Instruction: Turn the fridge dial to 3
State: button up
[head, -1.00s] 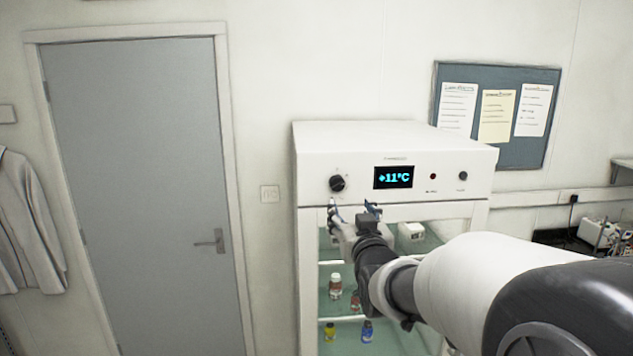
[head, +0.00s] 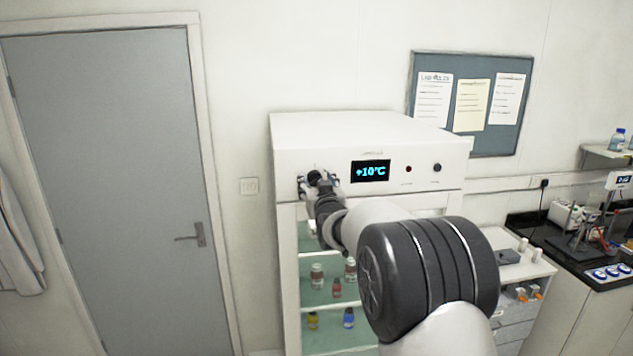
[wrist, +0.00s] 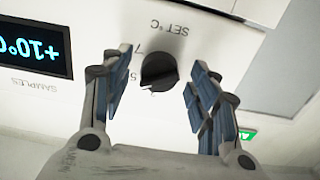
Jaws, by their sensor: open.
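The fridge dial (wrist: 159,72) is a round black knob on the white front panel, under the "SET °C" lettering that appears upside down in the wrist view. The digits 7 and 5 show beside it; other digits are hidden or unclear. My gripper (wrist: 160,92) is open, with one blue-padded finger on each side of the dial and gaps to both. In the head view my gripper (head: 318,182) is at the panel's left end and largely covers the dial. The fridge display (head: 370,171) reads +10°C.
The white fridge (head: 290,265) has a glass front with several small bottles on shelves. A red indicator (head: 408,169) and a small black knob (head: 437,167) sit right of the display. A grey door (head: 105,150) is left; a bench (head: 520,228) is right.

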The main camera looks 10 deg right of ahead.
jog(key=shift+w, duration=0.1)
jog(key=shift+c, duration=0.4)
jog(key=c, duration=1)
jog(key=shift+b, duration=0.4)
jog(key=shift+d+n+b, duration=0.1)
jog(key=shift+n+b, duration=5.2)
jog(key=shift+n, duration=0.6)
